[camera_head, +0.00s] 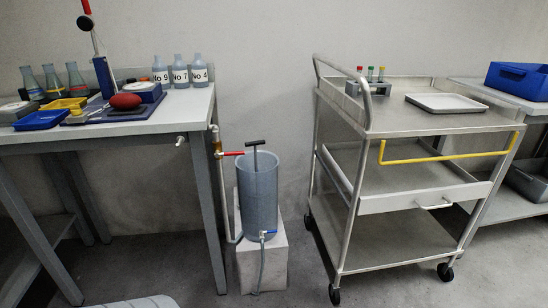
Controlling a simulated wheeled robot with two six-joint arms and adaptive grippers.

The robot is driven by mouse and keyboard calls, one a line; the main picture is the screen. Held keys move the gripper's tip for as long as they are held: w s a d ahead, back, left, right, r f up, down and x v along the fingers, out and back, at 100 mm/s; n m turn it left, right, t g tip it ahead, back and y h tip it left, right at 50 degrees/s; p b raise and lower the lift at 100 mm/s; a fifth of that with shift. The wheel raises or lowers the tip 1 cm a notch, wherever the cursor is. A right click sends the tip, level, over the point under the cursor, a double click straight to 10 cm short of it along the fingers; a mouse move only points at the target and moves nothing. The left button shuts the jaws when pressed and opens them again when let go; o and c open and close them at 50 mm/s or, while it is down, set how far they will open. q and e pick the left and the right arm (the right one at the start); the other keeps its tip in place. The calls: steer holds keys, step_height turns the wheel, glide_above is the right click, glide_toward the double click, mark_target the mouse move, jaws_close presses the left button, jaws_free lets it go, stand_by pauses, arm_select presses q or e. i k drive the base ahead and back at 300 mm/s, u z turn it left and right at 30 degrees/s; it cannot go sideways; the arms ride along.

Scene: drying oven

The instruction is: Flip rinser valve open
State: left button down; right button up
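A grey cylindrical rinser (258,195) stands upright on a pale block (275,262) between the left bench and the cart. A black T-shaped handle (255,145) rises from its open top. A valve with a red lever (234,154) sits on a brass fitting at the pipe to the left of the rinser's rim. The red lever lies about level and points right, toward the rinser. A small tap with a blue lever (269,233) is low on the rinser's front, with a hose hanging below it. I cannot tell which valve is the named one. Neither gripper is in view.
The left bench (150,122) holds flasks, numbered bottles, trays and a red oval object (125,101). A steel cart (400,122) with a yellow bar (440,160) stands right of the rinser. The floor in front of the rinser is clear.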

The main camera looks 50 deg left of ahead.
mark_target(217, 154)
steer(key=u, duration=0.05)
steer(key=i, duration=0.6)
steer(key=u, duration=0.8)
steer(key=i, duration=0.35)
steer(key=u, duration=0.45)
